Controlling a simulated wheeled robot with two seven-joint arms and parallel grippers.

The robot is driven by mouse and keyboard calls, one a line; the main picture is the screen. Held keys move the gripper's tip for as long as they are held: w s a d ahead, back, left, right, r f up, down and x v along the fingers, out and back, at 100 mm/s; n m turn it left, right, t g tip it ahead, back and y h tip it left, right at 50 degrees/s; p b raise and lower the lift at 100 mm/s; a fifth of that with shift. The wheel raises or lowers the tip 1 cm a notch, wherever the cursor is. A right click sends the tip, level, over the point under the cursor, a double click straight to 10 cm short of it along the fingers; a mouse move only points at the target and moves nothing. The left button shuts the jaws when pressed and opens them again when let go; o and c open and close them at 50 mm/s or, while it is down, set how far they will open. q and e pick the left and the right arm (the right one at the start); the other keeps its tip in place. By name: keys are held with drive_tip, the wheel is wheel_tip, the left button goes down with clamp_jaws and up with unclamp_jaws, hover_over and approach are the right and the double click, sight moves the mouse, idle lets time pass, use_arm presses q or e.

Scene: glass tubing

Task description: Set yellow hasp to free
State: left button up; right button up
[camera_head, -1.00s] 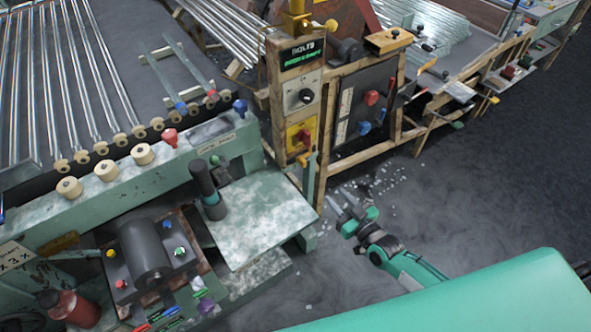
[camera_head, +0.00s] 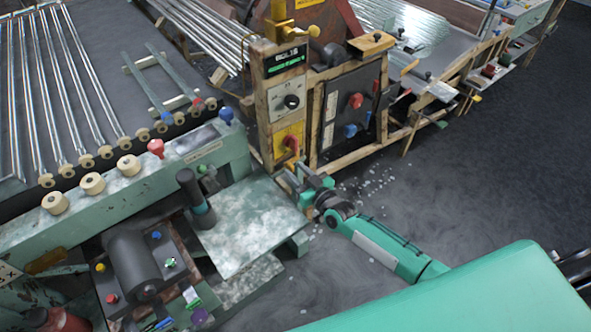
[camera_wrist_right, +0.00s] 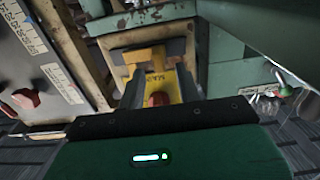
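The yellow hasp (camera_head: 291,138) is on the front of the wooden control post, below a black dial, with a red-orange part on it. My right gripper (camera_head: 296,174) is just below and in front of the hasp in the head view. Its two fingers look spread, one on each side of the yellow piece in the wrist view. I cannot tell whether they touch it. My left gripper is not in view.
A black panel (camera_head: 340,128) with red and blue knobs is right of the post. A pale green-white plate (camera_head: 245,225) with an upright dark cylinder (camera_head: 192,192) is at lower left. Glass tubes (camera_head: 60,80) lie at upper left. The grey floor (camera_head: 480,190) at right is open.

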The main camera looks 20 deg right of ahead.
drive_tip(key=shift+w+a, duration=0.2)
drive_tip(key=shift+w, duration=0.45)
drive_tip(key=shift+c, duration=0.4)
clamp_jaws()
drive_tip(key=shift+a, duration=0.1)
